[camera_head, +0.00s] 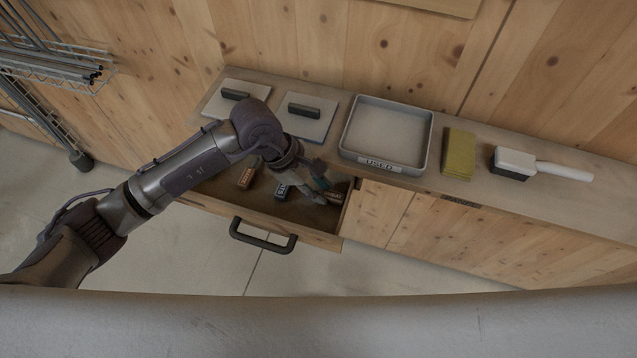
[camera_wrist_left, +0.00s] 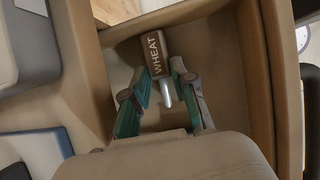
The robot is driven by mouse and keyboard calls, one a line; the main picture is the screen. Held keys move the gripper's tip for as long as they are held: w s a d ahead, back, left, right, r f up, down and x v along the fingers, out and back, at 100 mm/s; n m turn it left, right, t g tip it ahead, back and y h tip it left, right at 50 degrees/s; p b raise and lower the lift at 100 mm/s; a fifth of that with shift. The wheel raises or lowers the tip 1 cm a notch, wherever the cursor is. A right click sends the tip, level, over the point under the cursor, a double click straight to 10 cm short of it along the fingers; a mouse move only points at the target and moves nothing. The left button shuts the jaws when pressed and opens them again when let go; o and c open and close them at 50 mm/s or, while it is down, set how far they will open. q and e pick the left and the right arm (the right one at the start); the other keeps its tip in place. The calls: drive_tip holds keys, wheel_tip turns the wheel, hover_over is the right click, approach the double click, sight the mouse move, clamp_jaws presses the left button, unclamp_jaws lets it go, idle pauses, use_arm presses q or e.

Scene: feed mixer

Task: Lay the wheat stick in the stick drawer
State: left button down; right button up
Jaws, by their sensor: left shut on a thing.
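The stick drawer (camera_head: 318,239) is pulled open below the counter. My left gripper (camera_head: 320,187) reaches down into its right end. In the left wrist view my left gripper (camera_wrist_left: 163,84) is shut on the wheat stick (camera_wrist_left: 153,55), a dark brown block lettered WHEAT with a metal pin. The pin lies between the teal-lined fingers. The stick is inside the drawer, near its walls; I cannot tell whether it touches the floor. An orange-brown stick (camera_head: 246,177) and a dark blue stick (camera_head: 281,189) lie in the drawer to the left. My right gripper is not in view.
On the counter stand two pale plates with dark handles (camera_head: 235,95) (camera_head: 304,110), a grey tray marked USED (camera_head: 431,135), a yellow-green block (camera_head: 458,154) and a white-handled brush (camera_head: 545,168). A wire rack (camera_head: 50,65) hangs at the left. The drawer handle (camera_head: 262,238) juts forward.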

use_arm(q)
drive_tip(key=shift+f, duration=0.2)
drive_tip(key=c, duration=1.2)
unclamp_jaws()
drive_tip(key=shift+r, duration=0.1)
drive_tip(key=shift+r, duration=0.15)
drive_tip(key=shift+w+a+r, duration=0.1)
drive_tip(key=shift+a+r, duration=0.05)
drive_tip(key=shift+r, duration=0.05)
drive_tip(key=b+v, duration=0.3)
drive_tip(key=v, duration=0.8)
drive_tip(key=shift+r, duration=0.2)
